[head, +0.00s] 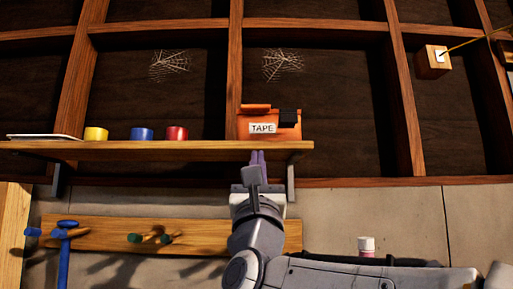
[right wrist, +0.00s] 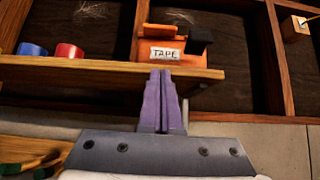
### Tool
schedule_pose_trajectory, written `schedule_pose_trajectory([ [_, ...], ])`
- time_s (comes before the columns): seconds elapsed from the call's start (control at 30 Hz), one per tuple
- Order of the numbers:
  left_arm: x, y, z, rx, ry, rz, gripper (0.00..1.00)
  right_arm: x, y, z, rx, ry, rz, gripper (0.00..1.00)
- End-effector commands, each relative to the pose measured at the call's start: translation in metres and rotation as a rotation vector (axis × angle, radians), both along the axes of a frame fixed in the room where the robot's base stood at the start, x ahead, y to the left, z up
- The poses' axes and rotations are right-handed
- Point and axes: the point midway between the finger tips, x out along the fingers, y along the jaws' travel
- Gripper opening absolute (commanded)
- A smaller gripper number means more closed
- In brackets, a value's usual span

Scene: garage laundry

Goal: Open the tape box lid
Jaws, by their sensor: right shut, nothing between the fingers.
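The orange tape box (head: 265,128) stands on the right end of the wooden shelf. It has a white "TAPE" label on its front and a dark block on its upper right. A raised orange edge (head: 256,107) shows at its top left; I cannot tell how far the lid is open. My right gripper (head: 258,157) is shut and empty, its purple fingers pointing up at the shelf's front edge, just below the box. In the right wrist view the gripper (right wrist: 161,75) is below the label of the tape box (right wrist: 184,43). My left gripper is not in view.
The shelf (head: 200,151) also holds a yellow roll (head: 96,134), a blue roll (head: 142,134), a red roll (head: 177,133) and a flat pale item. Below is a peg rail (head: 100,236) with a blue hammer (head: 64,250). A small wooden box (head: 432,64) is at upper right.

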Motion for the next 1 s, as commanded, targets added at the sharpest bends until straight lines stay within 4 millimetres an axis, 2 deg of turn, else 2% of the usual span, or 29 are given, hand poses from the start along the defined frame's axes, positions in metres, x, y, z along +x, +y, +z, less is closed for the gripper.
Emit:
schedule_pose_trajectory([
  [0.53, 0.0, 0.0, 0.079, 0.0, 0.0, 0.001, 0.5, 0.07, 0.0, 0.077, -0.002, 0.001, -0.002, 0.0],
  [0.73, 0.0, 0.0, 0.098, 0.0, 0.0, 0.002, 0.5, 0.067, 0.0, 0.1, -0.003, 0.0, 0.0, 0.0],
  [1.0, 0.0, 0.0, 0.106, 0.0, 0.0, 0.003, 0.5, 0.067, 0.0, 0.108, -0.003, 0.0, 0.0, 0.0],
])
